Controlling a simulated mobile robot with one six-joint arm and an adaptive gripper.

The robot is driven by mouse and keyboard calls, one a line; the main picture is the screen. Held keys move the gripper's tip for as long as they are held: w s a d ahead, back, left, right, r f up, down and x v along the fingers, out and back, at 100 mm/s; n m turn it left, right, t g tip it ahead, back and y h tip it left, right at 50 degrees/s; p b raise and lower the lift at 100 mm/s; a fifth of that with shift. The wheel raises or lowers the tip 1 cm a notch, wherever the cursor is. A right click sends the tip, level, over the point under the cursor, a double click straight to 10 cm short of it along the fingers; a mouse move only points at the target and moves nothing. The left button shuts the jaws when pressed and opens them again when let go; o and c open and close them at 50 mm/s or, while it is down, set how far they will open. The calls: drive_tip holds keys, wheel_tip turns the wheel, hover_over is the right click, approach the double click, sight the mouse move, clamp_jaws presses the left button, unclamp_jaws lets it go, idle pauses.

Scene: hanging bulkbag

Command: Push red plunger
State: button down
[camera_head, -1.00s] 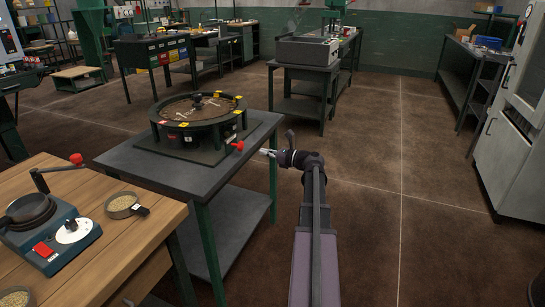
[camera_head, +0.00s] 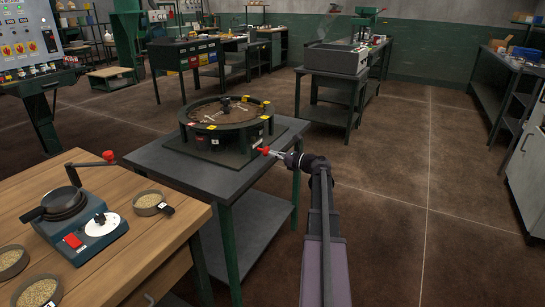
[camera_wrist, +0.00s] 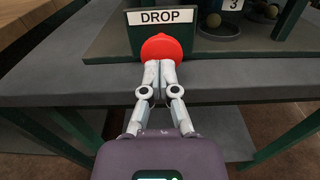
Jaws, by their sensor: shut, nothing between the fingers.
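The red plunger (camera_head: 264,150) sticks out from the right side of a round device (camera_head: 226,122) on a dark grey table. In the wrist view the red plunger (camera_wrist: 161,47) sits in front of a panel labelled DROP (camera_wrist: 164,17). My gripper (camera_wrist: 159,66) is shut and empty. Its fingertips are at the lower front of the plunger's head and look to be touching it. In the head view my gripper (camera_head: 275,153) reaches in from the right over the table's edge. The fingertips cover the plunger's lower part.
The dark table (camera_head: 180,170) has green legs and a lower shelf. A wooden table (camera_head: 150,235) at the left front holds a blue device (camera_head: 80,235) and several bowls of grain. A bench (camera_head: 332,105) stands behind. The floor to the right is open.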

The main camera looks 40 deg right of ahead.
sight(267, 152)
drive_tip(key=shift+x, duration=1.65)
drive_tip(key=shift+s+d, duration=0.1)
drive_tip(key=shift+s, duration=0.1)
drive_tip(key=v, duration=1.3)
drive_tip(key=shift+s+d, duration=0.15)
drive_tip(key=shift+s, duration=0.2)
